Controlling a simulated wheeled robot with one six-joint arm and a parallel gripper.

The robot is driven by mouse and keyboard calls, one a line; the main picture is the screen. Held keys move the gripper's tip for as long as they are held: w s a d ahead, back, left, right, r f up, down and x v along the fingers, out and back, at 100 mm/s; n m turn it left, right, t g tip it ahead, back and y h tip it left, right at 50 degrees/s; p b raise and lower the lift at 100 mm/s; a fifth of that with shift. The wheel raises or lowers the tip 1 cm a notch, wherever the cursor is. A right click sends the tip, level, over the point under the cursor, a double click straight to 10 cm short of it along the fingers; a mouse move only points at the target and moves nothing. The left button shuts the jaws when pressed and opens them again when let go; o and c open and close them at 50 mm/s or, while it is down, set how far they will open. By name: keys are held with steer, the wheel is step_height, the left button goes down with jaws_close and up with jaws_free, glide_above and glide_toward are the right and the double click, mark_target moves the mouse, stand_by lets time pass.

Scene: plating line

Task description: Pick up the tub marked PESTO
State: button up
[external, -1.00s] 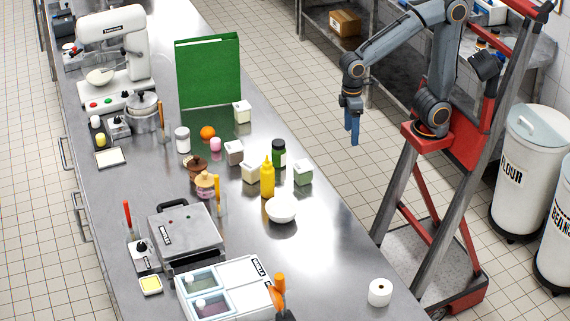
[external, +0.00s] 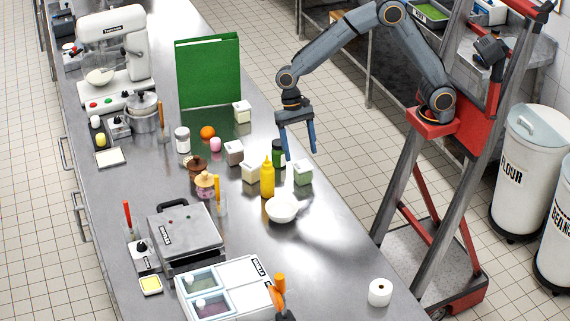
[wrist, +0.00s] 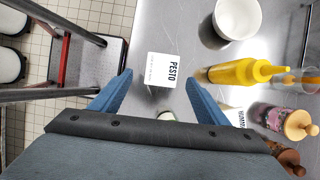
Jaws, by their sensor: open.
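The PESTO tub (wrist: 165,69) shows its white lid with black lettering in the wrist view, between and just beyond my two fingertips. In the external view it is the small pale green-and-white tub (external: 303,175) on the steel counter, right of the yellow bottle. My gripper (external: 301,154) points down above the counter's right part, with its fingertips close over the tub in that view. The gap between fingers and tub is hard to judge. My blue fingers (wrist: 158,84) are spread wide with nothing between them.
The yellow squeeze bottle (external: 267,178) and white bowl (external: 282,209) stand close by. A dark green jar (external: 279,150) is behind, near my left finger. A tub marked HUMMUS, partly hidden (wrist: 236,113), is beside my right finger. The counter's right edge is near.

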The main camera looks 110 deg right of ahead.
mark_target(303, 171)
steer(key=shift+x, duration=0.9)
steer(key=shift+d+p+x, duration=0.1)
steer(key=shift+p+x, duration=0.6)
steer(key=shift+x, duration=1)
steer(key=shift+d+p+x, duration=0.15)
steer(key=shift+p+x, duration=0.55)
steer(key=shift+x, duration=1.05)
steer(key=shift+w+f, duration=0.1)
steer(key=shift+w, duration=0.05)
steer(key=c, duration=1.3)
